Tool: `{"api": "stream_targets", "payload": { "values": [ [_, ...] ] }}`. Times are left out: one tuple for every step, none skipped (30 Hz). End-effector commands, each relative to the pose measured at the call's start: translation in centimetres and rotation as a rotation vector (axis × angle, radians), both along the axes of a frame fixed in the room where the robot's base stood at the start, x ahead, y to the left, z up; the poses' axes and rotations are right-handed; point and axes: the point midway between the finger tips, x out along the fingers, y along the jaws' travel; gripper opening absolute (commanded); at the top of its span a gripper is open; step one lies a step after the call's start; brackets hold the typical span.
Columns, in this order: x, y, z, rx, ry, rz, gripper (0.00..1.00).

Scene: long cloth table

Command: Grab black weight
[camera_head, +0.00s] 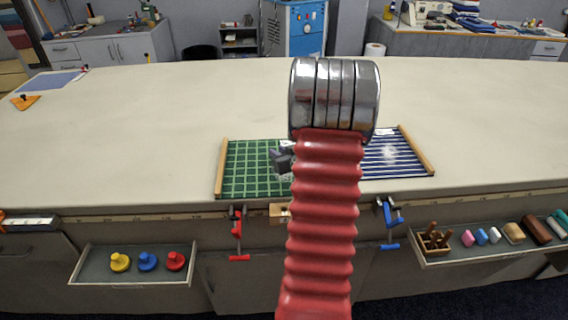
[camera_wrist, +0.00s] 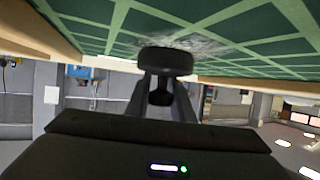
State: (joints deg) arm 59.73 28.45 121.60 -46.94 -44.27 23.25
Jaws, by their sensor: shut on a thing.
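A black weight (camera_wrist: 165,60), dark and rounded, shows at the centre of the wrist view. My gripper (camera_wrist: 163,78) is shut on it, with a finger on either side. The green checked cloth (camera_wrist: 100,22) fills the top of the wrist view, close beside the weight; I cannot tell whether they touch. In the head view this cloth (camera_head: 240,175) lies near the table's front edge. There my gripper (camera_head: 283,159) is mostly hidden behind my red ribbed arm, with only a dark grey part showing at its left. The weight cannot be made out there.
Blue striped cloth (camera_head: 398,160) lies right of my arm, between wooden bars. Red (camera_head: 238,232) and blue (camera_head: 389,222) clamps hang on the table's front edge. An open drawer (camera_head: 90,278) with three coloured knobs is at left; another drawer (camera_head: 470,255) is at right. The table behind is largely clear.

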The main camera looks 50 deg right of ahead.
Motion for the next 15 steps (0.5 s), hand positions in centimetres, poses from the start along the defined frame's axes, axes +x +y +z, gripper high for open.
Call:
{"api": "stream_targets", "payload": {
  "values": [
    [0.0,0.0,0.1,-0.002,-0.001,0.000,0.00],
    [0.0,0.0,0.1,-0.002,-0.001,0.000,0.00],
    [0.0,0.0,0.1,-0.002,-0.001,0.000,0.00],
    [0.0,0.0,0.1,-0.002,-0.001,0.000,0.00],
    [0.0,0.0,0.1,-0.002,-0.001,0.000,0.00],
    [0.0,0.0,0.2,-0.002,-0.001,0.000,0.00],
    [0.0,0.0,0.3,-0.002,-0.002,0.000,0.00],
    [0.0,0.0,0.4,-0.002,-0.002,0.000,0.00],
    [0.1,0.0,0.7,-0.003,-0.003,0.000,0.00],
    [0.1,-0.1,0.9,-0.003,-0.003,0.000,0.00],
    [0.1,-0.1,1.1,-0.004,-0.004,0.001,0.00],
    [0.1,-0.1,1.4,-0.004,-0.004,0.001,0.00],
    [0.1,0.0,1.8,-0.004,-0.004,0.001,0.00],
    [0.1,-0.1,2.1,-0.004,-0.004,0.001,0.00],
    [0.1,-0.1,2.7,-0.005,-0.003,0.000,0.00]
  ]
}}
